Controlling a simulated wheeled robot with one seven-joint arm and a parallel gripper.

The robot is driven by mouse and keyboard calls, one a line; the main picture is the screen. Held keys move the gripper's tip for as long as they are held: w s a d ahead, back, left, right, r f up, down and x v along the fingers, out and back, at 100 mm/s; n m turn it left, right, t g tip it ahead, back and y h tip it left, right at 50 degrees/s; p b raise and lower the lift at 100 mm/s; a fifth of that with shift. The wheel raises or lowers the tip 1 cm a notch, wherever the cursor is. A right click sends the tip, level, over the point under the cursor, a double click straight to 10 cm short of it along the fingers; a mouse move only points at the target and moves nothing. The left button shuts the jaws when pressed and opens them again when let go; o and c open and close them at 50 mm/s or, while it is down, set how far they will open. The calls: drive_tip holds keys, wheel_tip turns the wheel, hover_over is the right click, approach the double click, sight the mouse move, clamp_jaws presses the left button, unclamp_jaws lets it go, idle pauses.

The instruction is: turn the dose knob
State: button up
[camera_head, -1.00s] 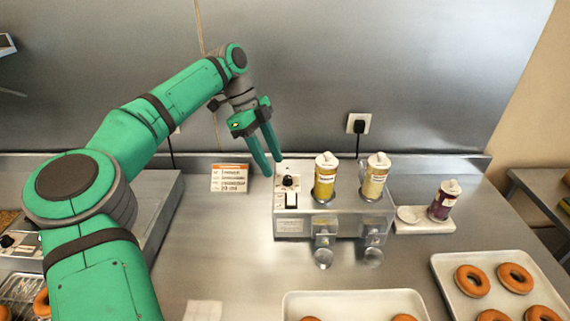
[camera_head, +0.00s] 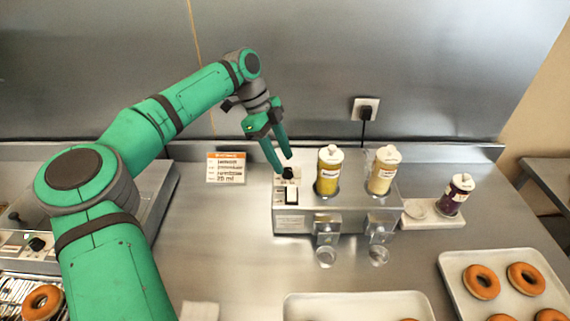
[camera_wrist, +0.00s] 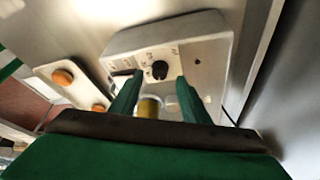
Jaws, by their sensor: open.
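The dose knob (camera_head: 288,173) is a small black knob on the top left of the metal glaze dispenser (camera_head: 293,222). In the wrist view the knob (camera_wrist: 160,70) shows dark on the light panel, between and beyond my fingertips. My gripper (camera_head: 284,164) is open, with its green fingers pointing down just above the knob. In the wrist view the gripper (camera_wrist: 155,85) has a gap between its two fingers, and nothing is held. Contact with the knob cannot be made out. A white rocker switch (camera_head: 292,196) sits in front of the knob.
A yellow bottle (camera_head: 328,172) and a cream bottle (camera_head: 382,170) stand in the dispenser. A purple bottle (camera_head: 456,195) stands on a white tray to the right. An orange-headed card (camera_head: 226,168) stands to the left. Doughnut trays (camera_head: 455,262) lie in front.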

sight(287, 169)
drive_tip(key=shift+x, duration=1.55)
drive_tip(key=c, duration=1)
